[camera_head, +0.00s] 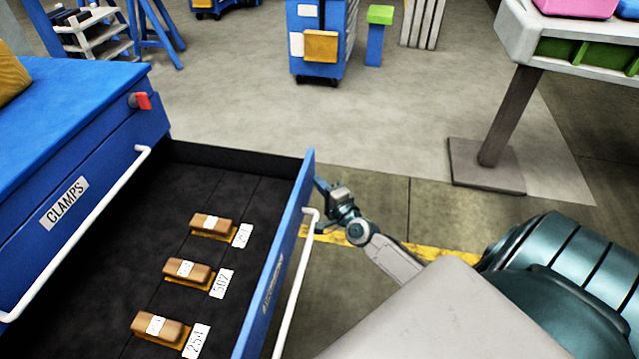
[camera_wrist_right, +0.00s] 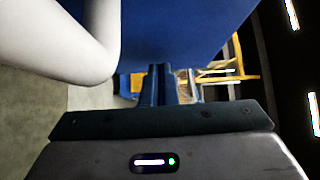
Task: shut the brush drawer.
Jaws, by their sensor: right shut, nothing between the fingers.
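The brush drawer (camera_head: 262,192) is pulled out from the blue cabinet, with its dark interior showing. Its blue front (camera_head: 276,270) carries a white bar handle (camera_head: 297,283) and a label that I cannot read. Several wooden-backed brushes (camera_head: 186,270) lie inside beside numbered tags. My right gripper (camera_head: 322,188) is shut and empty, at the outer side of the drawer front near the far end of the handle. In the right wrist view its fingers (camera_wrist_right: 165,85) point at the blue drawer front (camera_wrist_right: 185,40), with the white handle (camera_wrist_right: 75,45) at the left. Contact is hard to tell. My left gripper is out of view.
A closed drawer labelled CLAMPS (camera_head: 62,203) with a white handle sits above the open one. A red latch or knob (camera_head: 143,101) is at the cabinet corner. A grey table post and base (camera_head: 485,165) stand at the right. Open floor lies beyond the drawer.

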